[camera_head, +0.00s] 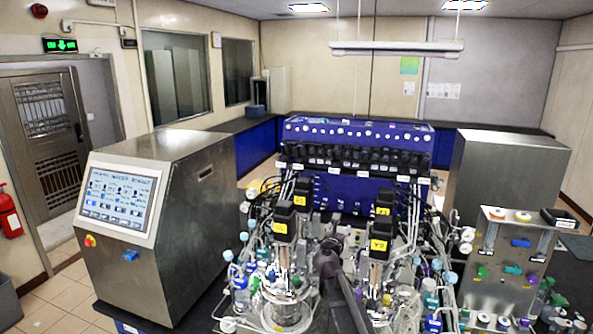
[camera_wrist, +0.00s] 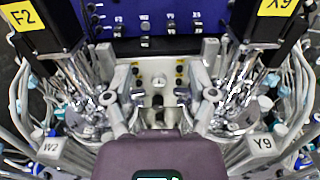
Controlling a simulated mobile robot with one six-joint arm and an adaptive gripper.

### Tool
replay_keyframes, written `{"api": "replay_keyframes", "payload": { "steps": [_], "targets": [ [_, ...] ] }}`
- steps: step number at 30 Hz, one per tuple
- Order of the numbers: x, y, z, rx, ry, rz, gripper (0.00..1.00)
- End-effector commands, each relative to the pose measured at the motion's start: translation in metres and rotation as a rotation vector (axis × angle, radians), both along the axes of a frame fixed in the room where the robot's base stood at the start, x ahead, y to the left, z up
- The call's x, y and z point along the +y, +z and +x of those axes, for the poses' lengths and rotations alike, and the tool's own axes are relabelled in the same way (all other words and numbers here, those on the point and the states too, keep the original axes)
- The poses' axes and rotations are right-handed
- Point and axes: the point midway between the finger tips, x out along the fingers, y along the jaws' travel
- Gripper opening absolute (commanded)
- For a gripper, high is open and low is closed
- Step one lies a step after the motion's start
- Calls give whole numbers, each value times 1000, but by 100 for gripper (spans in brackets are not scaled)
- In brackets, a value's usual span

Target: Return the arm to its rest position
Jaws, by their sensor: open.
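My gripper (camera_wrist: 158,62) is open in the wrist view, with its two grey fingers spread apart and nothing between them. Its dark body fills the bottom middle of that view. The fingers point toward the blue control cabinet (camera_wrist: 150,22) and a pale panel with a round gauge. In the head view my dark arm (camera_head: 345,297) reaches up from the bottom edge between the two bioreactors; the fingertips are hard to make out there. The left glass vessel (camera_head: 286,306) and the right vessel (camera_head: 375,300) stand on either side of the arm, under black motors with yellow labels.
Tubes and capped bottles (camera_head: 243,290) crowd both sides. A steel cabinet with a screen (camera_head: 120,195) stands at left. A steel box (camera_head: 507,180) and a panel with flow tubes (camera_head: 512,255) stand at right. A lamp bar (camera_head: 397,47) hangs above. Free room is tight around the vessels.

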Motion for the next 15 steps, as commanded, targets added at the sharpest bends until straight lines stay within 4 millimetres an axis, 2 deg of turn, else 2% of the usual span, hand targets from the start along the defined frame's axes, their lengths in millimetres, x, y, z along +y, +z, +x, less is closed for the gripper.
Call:
{"api": "replay_keyframes", "payload": {
  "steps": [4,15],
  "targets": [
    [1,-1,0,1,3,-5,73],
    [17,-9,-6,18,118,-190,73]
  ]
}}
